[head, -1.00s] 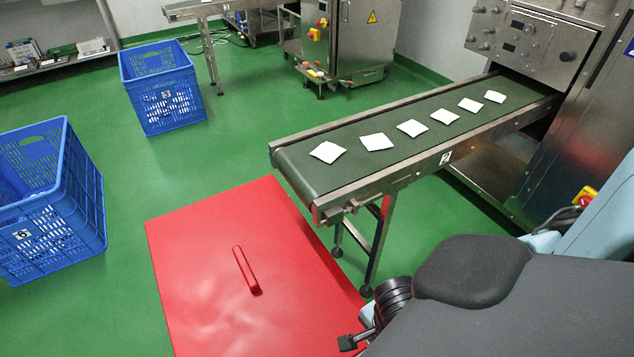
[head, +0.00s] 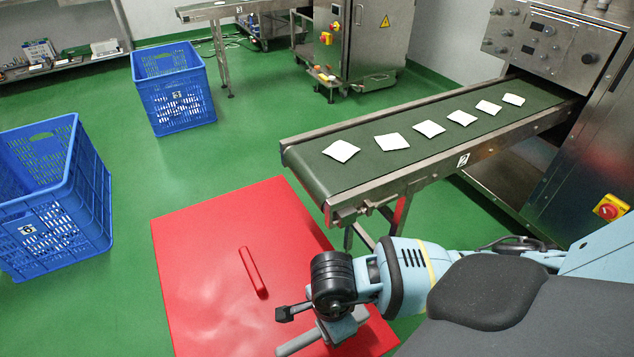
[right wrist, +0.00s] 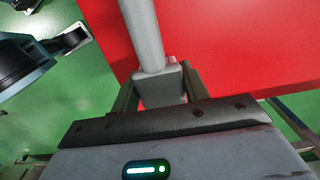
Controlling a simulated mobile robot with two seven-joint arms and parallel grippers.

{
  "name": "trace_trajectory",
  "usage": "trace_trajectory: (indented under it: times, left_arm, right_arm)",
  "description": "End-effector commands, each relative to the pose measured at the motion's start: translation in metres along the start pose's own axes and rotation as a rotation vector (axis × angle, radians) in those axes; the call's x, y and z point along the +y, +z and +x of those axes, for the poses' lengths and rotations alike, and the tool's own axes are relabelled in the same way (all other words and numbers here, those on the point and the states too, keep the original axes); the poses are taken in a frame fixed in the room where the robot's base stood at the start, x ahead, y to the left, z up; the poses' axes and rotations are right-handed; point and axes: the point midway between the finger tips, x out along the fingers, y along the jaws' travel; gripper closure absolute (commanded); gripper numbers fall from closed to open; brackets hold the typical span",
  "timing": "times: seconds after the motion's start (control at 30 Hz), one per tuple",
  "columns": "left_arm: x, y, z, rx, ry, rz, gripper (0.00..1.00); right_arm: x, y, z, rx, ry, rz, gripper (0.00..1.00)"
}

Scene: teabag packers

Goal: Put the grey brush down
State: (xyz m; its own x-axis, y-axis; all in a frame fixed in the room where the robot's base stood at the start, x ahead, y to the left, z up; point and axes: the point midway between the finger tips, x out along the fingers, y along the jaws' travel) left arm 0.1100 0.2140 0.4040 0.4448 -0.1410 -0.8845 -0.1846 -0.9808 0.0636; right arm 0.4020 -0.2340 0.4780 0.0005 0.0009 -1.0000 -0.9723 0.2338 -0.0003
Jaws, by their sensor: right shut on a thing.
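The grey brush (right wrist: 144,35) is in my right gripper (right wrist: 158,88). In the right wrist view its round handle runs up out of the picture from a grey block between the two fingers. In the head view my right gripper (head: 338,326) is over the lower right part of a flat red surface (head: 195,265), with the brush handle (head: 298,342) pointing to the lower left. The brush's far end is out of the wrist picture and its bristles cannot be made out. I cannot tell how high it is above the red surface. My left gripper is not in view.
A red bar (head: 252,271) is on the red surface. A conveyor (head: 300,157) with several white teabags (head: 341,151) runs behind my right arm. Blue crates (head: 95,195) (head: 190,105) stand on the green floor at the left. Most of the red surface is clear.

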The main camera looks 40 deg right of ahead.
Motion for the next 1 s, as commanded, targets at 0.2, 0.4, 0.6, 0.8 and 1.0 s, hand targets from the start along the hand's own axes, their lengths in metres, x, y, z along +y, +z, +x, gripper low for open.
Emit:
trace_trajectory:
  times: [0.2,0.4,0.6,0.8,1.0]
  left_arm:
    - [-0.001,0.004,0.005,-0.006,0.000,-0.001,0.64]
    - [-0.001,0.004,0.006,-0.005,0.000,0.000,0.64]
    - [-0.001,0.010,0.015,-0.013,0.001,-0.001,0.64]
    - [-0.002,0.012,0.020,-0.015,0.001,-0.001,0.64]
    - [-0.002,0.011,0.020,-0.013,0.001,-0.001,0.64]
  right_arm:
    - [-0.020,0.013,0.003,0.000,0.000,0.000,0.80]
    - [-0.021,0.014,0.004,0.000,0.000,0.000,0.80]
    - [-0.019,0.014,0.028,0.001,0.006,0.001,0.80]
    - [-0.020,0.014,0.038,0.000,0.000,0.000,0.80]
    - [-0.020,0.014,0.038,0.000,0.000,0.000,0.80]
